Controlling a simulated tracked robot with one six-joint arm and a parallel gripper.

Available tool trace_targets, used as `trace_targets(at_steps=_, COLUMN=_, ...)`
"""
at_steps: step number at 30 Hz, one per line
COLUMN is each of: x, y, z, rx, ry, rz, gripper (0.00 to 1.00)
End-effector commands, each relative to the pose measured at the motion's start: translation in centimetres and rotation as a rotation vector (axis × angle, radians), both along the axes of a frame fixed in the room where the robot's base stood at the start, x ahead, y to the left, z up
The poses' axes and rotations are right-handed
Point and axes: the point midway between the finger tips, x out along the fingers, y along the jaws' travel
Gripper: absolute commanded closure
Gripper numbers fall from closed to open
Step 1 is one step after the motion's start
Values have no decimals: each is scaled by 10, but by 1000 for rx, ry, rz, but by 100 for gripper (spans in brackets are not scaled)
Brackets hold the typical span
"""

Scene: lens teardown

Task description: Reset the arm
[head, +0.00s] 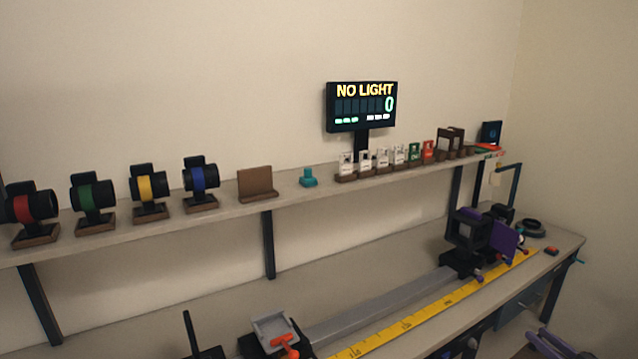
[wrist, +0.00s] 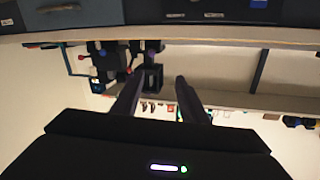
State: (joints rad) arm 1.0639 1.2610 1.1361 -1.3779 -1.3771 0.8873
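My gripper (wrist: 158,78) shows in the wrist view with its two dark fingers spread apart and nothing between them. The wrist view is upside down, with the bench edge and drawer fronts across its top. Beyond the fingers is a dark holder (wrist: 152,77) on the bench; no contact is visible. In the head view a dark purplish part (head: 555,345) at the lower right edge may be my arm's end, but it is cut off and I cannot tell.
The bench carries a grey rail (head: 380,308), a yellow ruler (head: 410,318), a dark frame stand (head: 468,235) and an orange-handled clamp (head: 285,340). The shelf (head: 225,217) above holds several banded lens barrels and small cards. A display (head: 362,106) reads "NO LIGHT" and 0.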

Motion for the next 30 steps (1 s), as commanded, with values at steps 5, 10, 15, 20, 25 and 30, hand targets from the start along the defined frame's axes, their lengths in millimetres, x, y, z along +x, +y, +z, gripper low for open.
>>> trace_targets(at_steps=5, x=5, y=-12, z=-12, rx=-50, ry=35, rz=-54, gripper=60)
trace_targets(at_steps=10, x=5, y=-28, z=-27, rx=-87, ry=77, rz=-128, gripper=60)
trace_targets(at_steps=15, x=0, y=-47, z=-54, rx=-111, ry=152, rz=-227, gripper=60)
trace_targets(at_steps=20, x=-16, y=-70, z=-88, rx=-135, ry=271, rz=-367, gripper=60)
trace_targets(at_steps=25, x=-38, y=-92, z=-100, rx=-170, ry=428, rz=-520, gripper=60)
trace_targets(at_steps=30, x=-54, y=-94, z=-91, rx=-200, ry=586, rz=-633, gripper=60)
